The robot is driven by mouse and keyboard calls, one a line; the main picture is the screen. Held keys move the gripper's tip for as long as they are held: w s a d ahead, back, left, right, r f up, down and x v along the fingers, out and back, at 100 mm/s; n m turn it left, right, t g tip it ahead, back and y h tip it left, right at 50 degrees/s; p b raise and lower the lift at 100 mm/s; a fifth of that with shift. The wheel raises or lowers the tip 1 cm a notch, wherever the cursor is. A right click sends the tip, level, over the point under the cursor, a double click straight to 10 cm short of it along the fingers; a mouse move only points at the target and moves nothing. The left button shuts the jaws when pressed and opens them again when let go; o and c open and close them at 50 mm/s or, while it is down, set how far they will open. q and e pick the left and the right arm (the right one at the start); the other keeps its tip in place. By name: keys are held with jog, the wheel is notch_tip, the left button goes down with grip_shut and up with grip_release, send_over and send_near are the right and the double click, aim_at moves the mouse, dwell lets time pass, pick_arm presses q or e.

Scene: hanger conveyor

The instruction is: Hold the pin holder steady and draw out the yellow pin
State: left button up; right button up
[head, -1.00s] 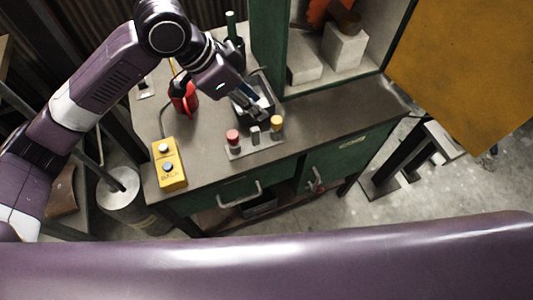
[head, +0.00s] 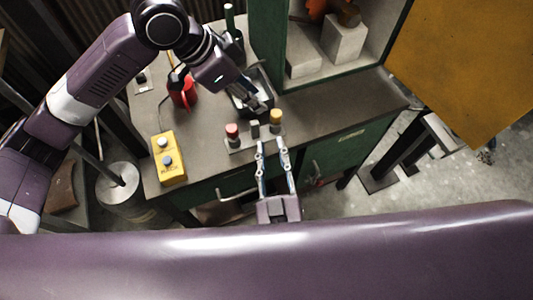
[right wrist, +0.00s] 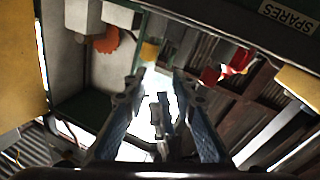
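The pin holder (head: 243,144) is a grey plate near the front edge of the bench. It carries a red-topped pin (head: 232,131), a grey post (head: 255,129) and the yellow pin (head: 276,117), all upright. My left gripper (head: 252,104) is behind the holder, apart from it, over a dark tray; its finger opening is unclear. My right gripper (head: 271,142) is at the front side of the holder, fingers apart, empty, pointing towards the yellow pin's end. In the right wrist view its open fingers (right wrist: 158,82) show; a blurred yellow patch lies beyond them.
A dark tray (head: 265,81) lies behind the holder. A red container (head: 184,91) and a yellow button box (head: 170,158) stand to the left. A green cabinet (head: 268,38) with pale blocks rises behind. The bench top right of the holder is clear.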

aim_at(256, 132)
pick_arm(q)
jog(key=shift+w+d, duration=0.1)
jog(key=shift+d, duration=0.05)
pick_arm(e)
jog(key=f+y, duration=0.1)
jog(key=f+g+y, duration=0.1)
jog(key=y, duration=0.1)
jog(key=a+f+y, duration=0.1)
jog(key=shift+w+f+g+y, duration=0.15)
jog(key=shift+w+g+y, duration=0.15)
jog(key=shift+w, duration=0.1)
jog(key=shift+x, duration=3.9)
jog(key=shift+f, duration=0.15)
jog(key=shift+c, duration=0.4)
pick_arm(q)
jog(key=shift+o, duration=0.4)
pick_arm(e)
grip_shut()
